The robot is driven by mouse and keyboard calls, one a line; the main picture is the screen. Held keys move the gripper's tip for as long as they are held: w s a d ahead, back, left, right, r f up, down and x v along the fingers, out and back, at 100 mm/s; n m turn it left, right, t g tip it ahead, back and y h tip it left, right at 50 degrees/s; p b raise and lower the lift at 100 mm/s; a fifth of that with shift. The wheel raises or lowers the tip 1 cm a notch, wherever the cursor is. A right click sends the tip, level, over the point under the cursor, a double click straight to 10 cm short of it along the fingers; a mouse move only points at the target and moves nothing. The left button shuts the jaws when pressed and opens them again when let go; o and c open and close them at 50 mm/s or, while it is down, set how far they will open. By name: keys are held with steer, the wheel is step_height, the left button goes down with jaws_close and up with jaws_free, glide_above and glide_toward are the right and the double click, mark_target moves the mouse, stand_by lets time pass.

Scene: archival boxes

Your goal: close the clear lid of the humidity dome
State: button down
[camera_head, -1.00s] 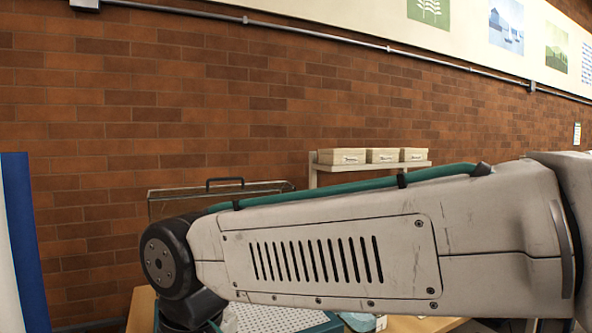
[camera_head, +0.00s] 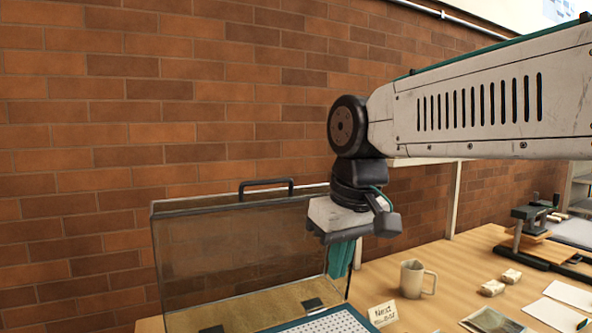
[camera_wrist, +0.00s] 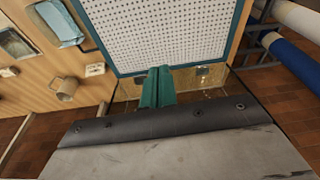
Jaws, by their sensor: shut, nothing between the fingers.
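The clear lid (camera_head: 230,250) of the humidity dome stands raised, nearly upright, in the head view. It has a dark frame and a black handle (camera_head: 266,184) on its top edge. Its base, a perforated white panel with a teal rim (camera_head: 282,328), shows at the bottom edge; the wrist view shows more of the panel (camera_wrist: 165,30), with hinges (camera_wrist: 203,71) along its edge. My gripper (camera_head: 341,262) points down with its teal fingers shut and empty, overlapping the lid's right edge in the head view. The fingers (camera_wrist: 158,75) also show in the wrist view. I cannot tell whether they touch the lid.
A brick wall (camera_head: 120,130) rises behind the wooden table (camera_head: 390,262). A mug (camera_head: 415,279), a small sign (camera_head: 382,314) and small pale blocks (camera_head: 503,280) stand right of the dome. A dark stand (camera_head: 530,235) is farther right. Blue and white rolls (camera_wrist: 295,55) show in the wrist view.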

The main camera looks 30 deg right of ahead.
steer(key=w+d+r+n+t, duration=0.1)
steer(key=w+d+r+t, duration=0.1)
steer(key=w+r, duration=0.9)
steer(key=w+d+r+n+t, duration=0.1)
steer(key=w+r, duration=0.7)
steer(key=w, duration=0.6)
glide_above(283, 190)
steer(key=w, duration=0.1)
steer(key=shift+y, duration=0.3)
step_height(283, 190, down, 8)
steer(key=shift+w+a+f, duration=0.1)
steer(key=shift+a, duration=0.05)
steer(key=shift+s+f, duration=0.25)
steer(key=shift+f, duration=0.05)
steer(key=shift+s+d+f, duration=0.1)
steer(key=shift+s+d, duration=0.1)
steer(key=shift+s, duration=0.6)
steer(key=shift+s+d+f, duration=0.1)
steer(key=shift+s+d, duration=0.1)
steer(key=shift+s, duration=0.6)
